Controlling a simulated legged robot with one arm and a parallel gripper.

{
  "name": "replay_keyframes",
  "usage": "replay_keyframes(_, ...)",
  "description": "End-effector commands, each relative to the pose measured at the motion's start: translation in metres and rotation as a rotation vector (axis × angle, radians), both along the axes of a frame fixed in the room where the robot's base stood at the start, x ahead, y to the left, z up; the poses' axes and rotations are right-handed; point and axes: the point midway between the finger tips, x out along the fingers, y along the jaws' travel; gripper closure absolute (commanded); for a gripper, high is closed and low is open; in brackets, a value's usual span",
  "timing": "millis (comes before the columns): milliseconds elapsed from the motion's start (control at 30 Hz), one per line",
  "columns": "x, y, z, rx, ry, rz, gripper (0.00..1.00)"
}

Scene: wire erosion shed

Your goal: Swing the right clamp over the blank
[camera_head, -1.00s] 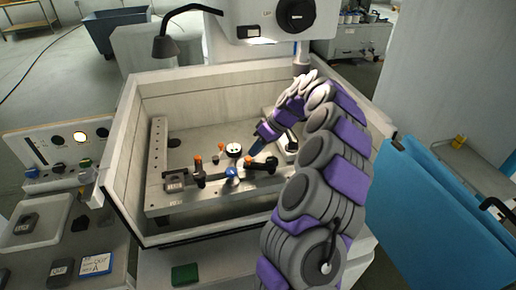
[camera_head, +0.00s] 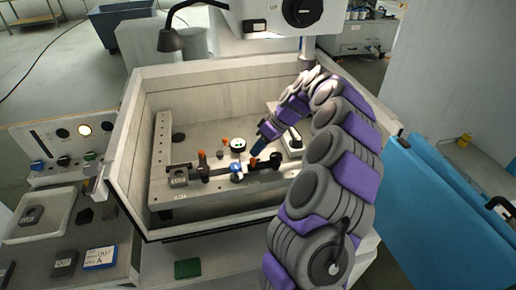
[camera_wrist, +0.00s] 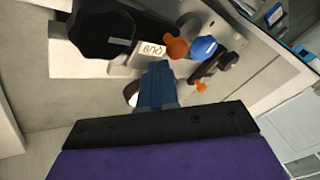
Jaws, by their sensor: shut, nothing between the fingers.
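My gripper (camera_head: 257,148) is shut and empty, its blue fingers pointing down just above the right clamp. The right clamp (camera_head: 274,161) is dark with an orange tip (camera_head: 252,162), partly hidden by my arm. In the wrist view my fingers (camera_wrist: 158,72) are beside an orange knob (camera_wrist: 177,47); I cannot tell whether they touch. The left clamp (camera_head: 203,171) is dark with an orange top. A blue knob (camera_head: 237,167) sits between the clamps, and shows in the wrist view (camera_wrist: 203,47). The blank is hard to make out among these parts.
A white-faced dial (camera_head: 238,144) stands behind the clamps. A small grey block (camera_head: 178,177) is at the fixture's left. High tank walls (camera_head: 128,140) surround the fixture. A lamp (camera_head: 170,40) and machine head (camera_head: 290,12) are above. A blue panel (camera_head: 430,205) stands at right.

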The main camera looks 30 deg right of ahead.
Motion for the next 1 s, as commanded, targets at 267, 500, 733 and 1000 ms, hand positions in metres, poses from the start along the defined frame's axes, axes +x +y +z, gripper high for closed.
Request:
replay_keyframes(267, 0.0, 0.0, 0.0, 0.0, 0.0, 0.0, 1.0)
replay_keyframes(500, -0.003, -0.01, 0.016, 0.0, 0.001, -0.001, 1.0)
replay_keyframes(733, -0.011, -0.037, 0.056, -0.003, -0.002, -0.005, 1.0)
replay_keyframes(1000, -0.02, -0.063, 0.096, -0.003, -0.001, -0.004, 1.0)
